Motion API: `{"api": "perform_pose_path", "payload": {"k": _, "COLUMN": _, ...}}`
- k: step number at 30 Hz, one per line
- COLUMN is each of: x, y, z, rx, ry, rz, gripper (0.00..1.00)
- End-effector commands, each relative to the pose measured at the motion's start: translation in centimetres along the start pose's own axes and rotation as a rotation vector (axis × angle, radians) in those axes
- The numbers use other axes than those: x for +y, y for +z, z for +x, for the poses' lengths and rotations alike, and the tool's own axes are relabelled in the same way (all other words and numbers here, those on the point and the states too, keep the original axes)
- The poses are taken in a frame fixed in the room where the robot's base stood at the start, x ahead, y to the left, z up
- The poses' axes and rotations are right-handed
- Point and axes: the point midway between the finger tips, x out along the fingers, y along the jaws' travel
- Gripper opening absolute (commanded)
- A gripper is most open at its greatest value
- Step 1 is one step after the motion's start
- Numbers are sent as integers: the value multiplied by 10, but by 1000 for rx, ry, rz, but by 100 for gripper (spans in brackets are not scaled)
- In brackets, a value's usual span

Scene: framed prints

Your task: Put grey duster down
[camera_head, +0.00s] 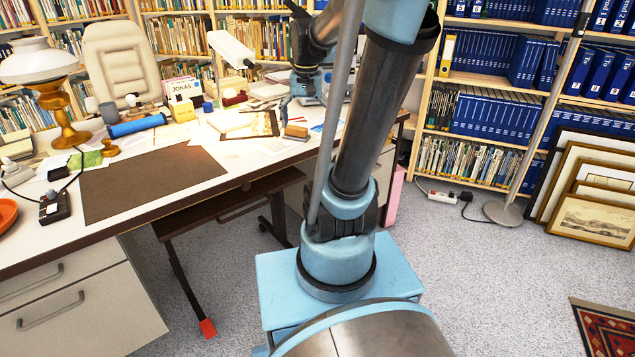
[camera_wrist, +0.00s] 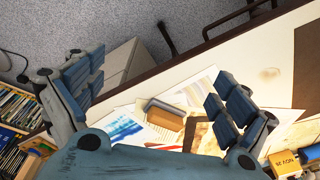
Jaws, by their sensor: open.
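The duster, a small block with a tan-brown body and a greyish part, lies on papers on the desk (camera_head: 60,235). It shows in the wrist view (camera_wrist: 165,113) and near the desk's right edge in the head view (camera_head: 297,132). My gripper (camera_wrist: 160,95) is open, with its blue-grey finger pads spread wide on either side of the duster in the picture. No pad visibly touches it, and nothing is held. In the head view my arm covers part of the desk's right end.
Loose papers and a small brown board (camera_head: 262,124) surround the duster. A blue roll (camera_head: 137,126), a yellow block (camera_head: 182,109) and a lamp (camera_head: 50,85) stand farther left. A brown desk mat (camera_head: 150,182) is bare. Framed prints (camera_head: 592,218) lean at the right.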

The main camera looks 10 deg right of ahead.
Motion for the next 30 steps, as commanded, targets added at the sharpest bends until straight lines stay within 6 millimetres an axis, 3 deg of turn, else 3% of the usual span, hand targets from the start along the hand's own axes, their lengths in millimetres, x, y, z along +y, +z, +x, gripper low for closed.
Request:
{"api": "perform_pose_path", "payload": {"k": 3, "x": 11, "y": 34, "z": 11, "rx": 16, "ry": -5, "rz": -56, "gripper": 94}}
{"api": "perform_pose_path", "payload": {"k": 15, "x": 42, "y": 126, "z": 65, "rx": 74, "ry": -14, "rz": -247, "gripper": 94}}
{"api": "perform_pose_path", "payload": {"k": 21, "x": 48, "y": 153, "z": 90, "rx": 95, "ry": -14, "rz": -314, "gripper": 94}}
{"api": "perform_pose_path", "payload": {"k": 30, "x": 50, "y": 161, "z": 99, "rx": 102, "ry": -14, "rz": -339, "gripper": 94}}
